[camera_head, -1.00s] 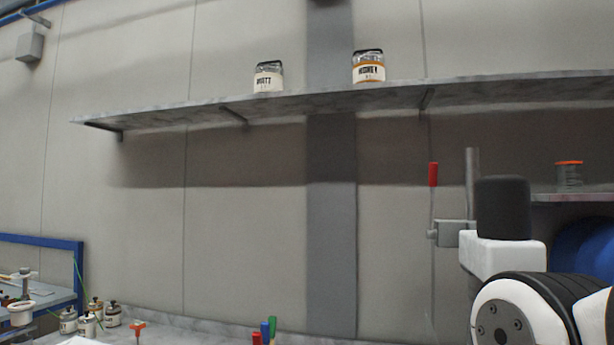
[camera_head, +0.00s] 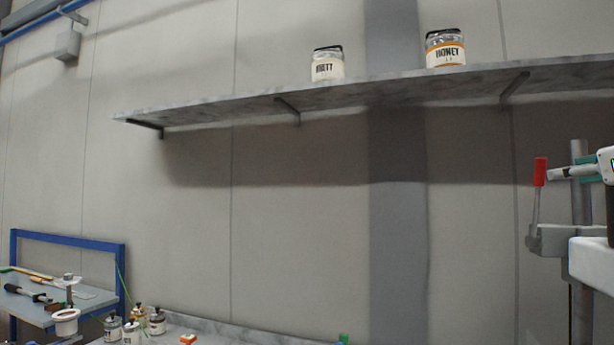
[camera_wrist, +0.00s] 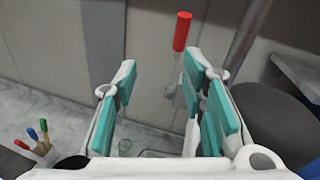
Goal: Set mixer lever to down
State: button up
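The mixer lever (camera_head: 537,200) has a red handle on a thin grey rod and points up from a grey bracket at the right of the head view. Its red handle also shows in the wrist view (camera_wrist: 181,32), top centre, with the rod running down towards the right finger. My gripper (camera_wrist: 162,72) is open, with teal pads on both fingers and nothing held between them. In the head view my gripper (camera_head: 575,172) reaches in from the right edge, close to the red handle. I cannot tell whether a finger touches the lever.
A grey post (camera_head: 581,230) stands just behind the lever. A wall shelf (camera_head: 220,112) holds two jars, one labelled honey (camera_head: 445,50). Several small jars (camera_head: 132,328) stand at lower left, near a blue-framed table (camera_head: 115,250). Coloured pens (camera_wrist: 38,140) stand at left in the wrist view.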

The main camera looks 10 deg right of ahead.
aim_at(544, 168)
jog(key=shift+m+h, duration=0.5)
jog(key=shift+m, duration=0.3)
jog(key=x, duration=0.4)
jog(key=d+r+x, duration=0.1)
jog(key=x, duration=0.4)
jog(key=d+r+p+x, duration=0.1)
jog(key=x, duration=0.3)
jog(key=shift+d, duration=0.3)
grip_shut()
